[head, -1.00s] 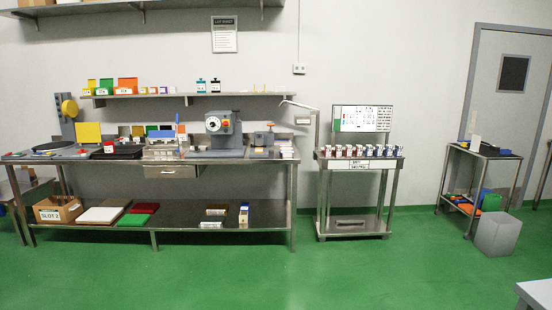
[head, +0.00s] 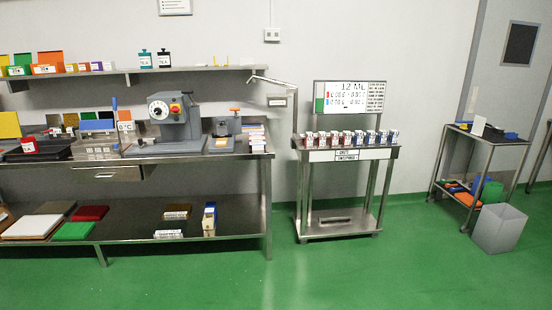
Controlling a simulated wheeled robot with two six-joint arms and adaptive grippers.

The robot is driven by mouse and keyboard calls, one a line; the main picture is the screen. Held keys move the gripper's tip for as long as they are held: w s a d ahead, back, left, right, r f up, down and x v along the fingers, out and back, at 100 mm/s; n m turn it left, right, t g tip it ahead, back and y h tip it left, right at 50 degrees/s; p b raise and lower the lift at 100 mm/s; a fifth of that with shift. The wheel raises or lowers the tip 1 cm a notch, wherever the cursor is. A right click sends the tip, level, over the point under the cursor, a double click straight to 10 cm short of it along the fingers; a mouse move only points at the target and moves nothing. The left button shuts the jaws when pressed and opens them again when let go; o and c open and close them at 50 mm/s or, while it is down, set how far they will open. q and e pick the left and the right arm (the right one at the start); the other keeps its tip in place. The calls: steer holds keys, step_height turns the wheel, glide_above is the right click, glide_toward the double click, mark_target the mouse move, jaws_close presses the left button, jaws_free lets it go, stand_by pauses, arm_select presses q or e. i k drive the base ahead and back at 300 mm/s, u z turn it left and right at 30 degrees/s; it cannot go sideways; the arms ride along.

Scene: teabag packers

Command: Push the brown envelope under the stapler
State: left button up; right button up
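No brown envelope can be made out in the head view. On the long steel workbench (head: 130,172), a small grey device with an orange top (head: 221,142) stands right of a bigger grey machine with a dial (head: 168,122). The small device may be the stapler, but it is too small to tell. A stack of pale packets or papers (head: 255,136) lies just right of it. Neither of my grippers is in view.
Open green floor (head: 330,265) lies in front. A steel cart (head: 345,154) with a row of small boxes stands right of the bench. Further right are a trolley (head: 485,138) and a grey bin (head: 498,232). A shelf (head: 130,72) hangs above the bench.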

mark_target(220, 143)
steer(key=i, duration=3.95)
steer(key=u, duration=0.3)
